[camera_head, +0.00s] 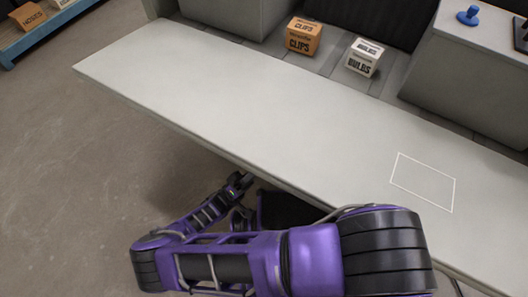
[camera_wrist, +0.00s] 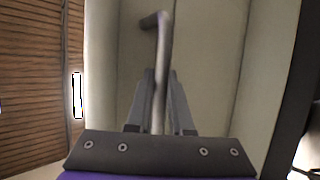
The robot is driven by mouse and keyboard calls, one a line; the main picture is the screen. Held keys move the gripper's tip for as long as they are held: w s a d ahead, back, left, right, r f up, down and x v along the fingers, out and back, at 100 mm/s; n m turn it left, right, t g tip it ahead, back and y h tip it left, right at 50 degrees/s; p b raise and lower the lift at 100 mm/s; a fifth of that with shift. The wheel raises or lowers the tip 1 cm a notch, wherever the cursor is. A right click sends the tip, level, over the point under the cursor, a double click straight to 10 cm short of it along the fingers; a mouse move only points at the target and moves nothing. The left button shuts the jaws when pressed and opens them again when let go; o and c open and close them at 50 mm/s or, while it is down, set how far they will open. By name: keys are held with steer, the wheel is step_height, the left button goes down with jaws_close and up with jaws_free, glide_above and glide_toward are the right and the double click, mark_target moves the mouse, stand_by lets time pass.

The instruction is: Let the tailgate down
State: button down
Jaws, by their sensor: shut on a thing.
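The tailgate (camera_head: 230,95) is a long pale grey panel. In the head view it lies folded outward from the truck bed, its broad inner face up and looking close to level; its exact angle I cannot tell. My gripper (camera_head: 242,186) is low at the panel's outer edge, partly hidden by my own arm. In the wrist view my gripper (camera_wrist: 160,82) is shut on a thin grey bent handle (camera_wrist: 164,24), which stands between the two fingers in front of a pale panel face.
On the bed floor behind the panel stand an orange CLIPS box (camera_head: 303,36) and a white BULBS box (camera_head: 365,57). A blue knob-like object (camera_head: 468,15) sits on the right side block. A white outline (camera_head: 424,182) marks the panel's right part. Open floor lies left; a blue rack (camera_head: 50,22) stands far left.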

mark_target(263, 148)
steer(key=shift+w+d+f+m+h, duration=0.1)
steer(key=shift+w+f+m+h, duration=0.1)
steer(key=shift+f, duration=0.3)
steer(key=shift+w+f+m+h, duration=0.1)
steer(key=shift+f+h, duration=0.1)
steer(key=shift+f, duration=0.3)
steer(key=c, duration=0.8)
jaws_free()
steer(key=shift+s, duration=0.15)
steer(key=shift+g, duration=0.3)
step_height(263, 148, up, 10)
steer(key=shift+r+p, duration=0.1)
steer(key=shift+p, duration=1.15)
